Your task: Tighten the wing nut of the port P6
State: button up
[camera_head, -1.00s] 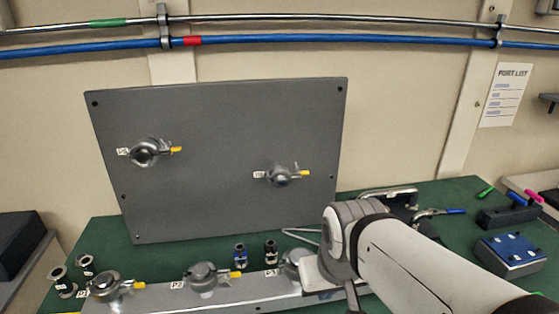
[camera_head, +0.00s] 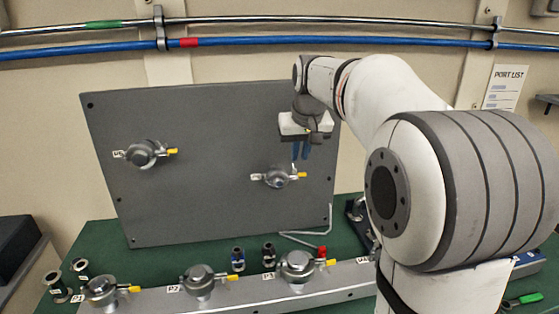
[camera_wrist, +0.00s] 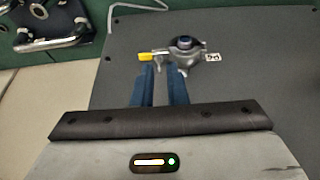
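The port whose label looks like P6 (camera_head: 278,178) is a round metal clamp on the right of the upright grey panel (camera_head: 215,210). Its yellow-tipped wing nut (camera_head: 302,175) points right; in the wrist view the yellow tip (camera_wrist: 145,57) is just beyond my fingers, left of the clamp (camera_wrist: 185,52). My gripper (camera_head: 301,156) has two blue fingers, which hang just above the wing nut in the head view. In the wrist view the fingers (camera_wrist: 161,80) stand apart with a narrow empty gap. I cannot tell whether they touch the wing nut.
A second panel port (camera_head: 146,153) is at the left. Several clamped ports, including P2 (camera_head: 203,281), line the low grey rail (camera_head: 245,292) in front. A bent metal rod (camera_head: 305,238) lies beside the panel.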

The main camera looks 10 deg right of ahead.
aim_at(294, 167)
jog(key=w+f, duration=0.6)
jog(key=shift+w+d+f+p, duration=0.15)
jog(key=shift+d+f+p, duration=0.05)
jog(key=shift+p, duration=0.2)
jog(key=shift+c, duration=0.4)
grip_shut()
